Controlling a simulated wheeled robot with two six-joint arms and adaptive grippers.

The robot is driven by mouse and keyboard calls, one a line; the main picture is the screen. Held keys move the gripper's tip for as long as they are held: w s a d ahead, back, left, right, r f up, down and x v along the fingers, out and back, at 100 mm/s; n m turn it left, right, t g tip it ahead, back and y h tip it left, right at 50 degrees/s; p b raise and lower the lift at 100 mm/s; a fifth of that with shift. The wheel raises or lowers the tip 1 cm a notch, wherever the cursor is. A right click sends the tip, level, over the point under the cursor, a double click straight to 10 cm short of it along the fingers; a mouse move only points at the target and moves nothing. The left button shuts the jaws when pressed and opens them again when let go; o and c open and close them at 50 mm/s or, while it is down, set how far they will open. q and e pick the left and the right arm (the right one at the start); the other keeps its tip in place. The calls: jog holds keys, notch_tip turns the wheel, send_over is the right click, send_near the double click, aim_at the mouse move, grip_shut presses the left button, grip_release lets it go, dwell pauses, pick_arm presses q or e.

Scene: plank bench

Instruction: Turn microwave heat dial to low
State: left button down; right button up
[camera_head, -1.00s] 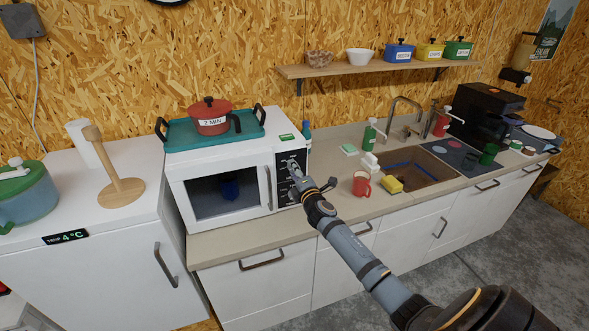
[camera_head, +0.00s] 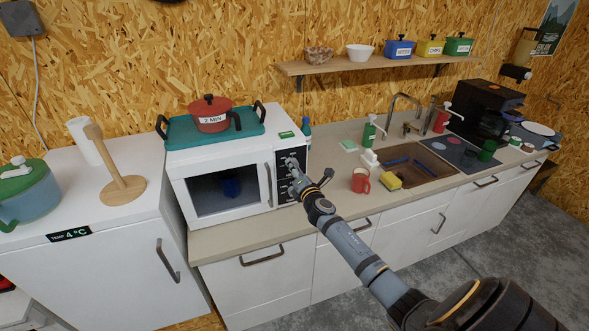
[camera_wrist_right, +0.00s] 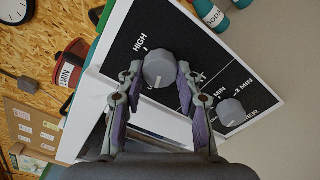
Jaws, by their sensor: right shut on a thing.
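The white microwave (camera_head: 243,171) stands on the counter, with its black control panel (camera_head: 282,182) at its right side. In the right wrist view the panel (camera_wrist_right: 188,50) shows the heat dial (camera_wrist_right: 159,69), a grey round knob with "HIGH" printed near it. The other label by this dial is partly hidden by a finger. A second grey knob, the timer dial (camera_wrist_right: 232,112), is further along the panel by minute marks. My right gripper (camera_wrist_right: 156,75) has its fingers on both sides of the heat dial and is shut on it. My left gripper is not in view.
A teal tray (camera_head: 178,140) with a red pot (camera_head: 210,118) sits on the microwave. The wooden holder (camera_head: 122,190) stands on the fridge at left.

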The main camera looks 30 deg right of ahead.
jog(key=shift+f, duration=0.2)
jog(key=o, duration=1)
jog(key=shift+o, duration=0.8)
jog(key=shift+r, duration=0.15)
jog(key=v, duration=1.2)
